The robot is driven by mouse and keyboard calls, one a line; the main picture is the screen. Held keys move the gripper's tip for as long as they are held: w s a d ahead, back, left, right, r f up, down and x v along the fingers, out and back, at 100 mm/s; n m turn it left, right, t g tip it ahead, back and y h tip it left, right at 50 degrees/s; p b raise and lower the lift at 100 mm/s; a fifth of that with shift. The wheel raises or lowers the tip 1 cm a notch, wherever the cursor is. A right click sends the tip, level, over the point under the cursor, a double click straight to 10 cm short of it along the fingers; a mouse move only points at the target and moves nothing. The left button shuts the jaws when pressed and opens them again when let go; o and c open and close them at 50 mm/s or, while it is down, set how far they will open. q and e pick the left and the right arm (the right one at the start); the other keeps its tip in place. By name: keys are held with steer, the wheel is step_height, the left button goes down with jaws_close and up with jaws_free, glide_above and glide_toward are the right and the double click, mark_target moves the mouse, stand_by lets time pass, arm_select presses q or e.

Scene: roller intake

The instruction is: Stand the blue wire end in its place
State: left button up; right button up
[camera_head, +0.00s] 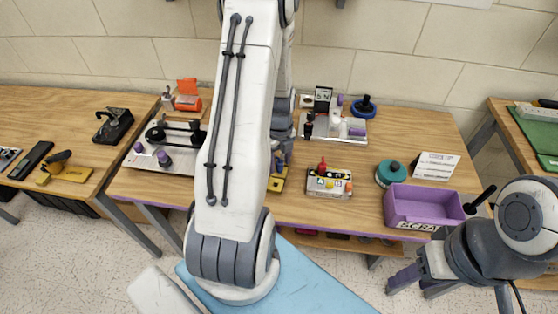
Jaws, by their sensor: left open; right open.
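I cannot make out a blue wire end for certain. A round blue piece with a dark upright knob (364,106) stands at the right end of the grey plate (352,137) at the back of the middle table. My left arm crosses the middle of the view and hides part of the table. My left gripper (281,160) shows only partly beside that arm, above a small yellow block (278,183); it is open. My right gripper (422,275) is open and empty, low in front of the table's right front edge.
A purple bin (424,221) stands at the table's front right, with a teal round container (390,173) and a white sign (436,165) behind it. A button box (329,183) is near the middle front. A plate with black rollers (172,146) is at the left.

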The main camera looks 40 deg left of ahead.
arm_select(q)
jaws_close()
steer(key=shift+r+p, duration=2.75)
steer(key=shift+r, duration=0.3)
steer(key=shift+f, duration=0.1)
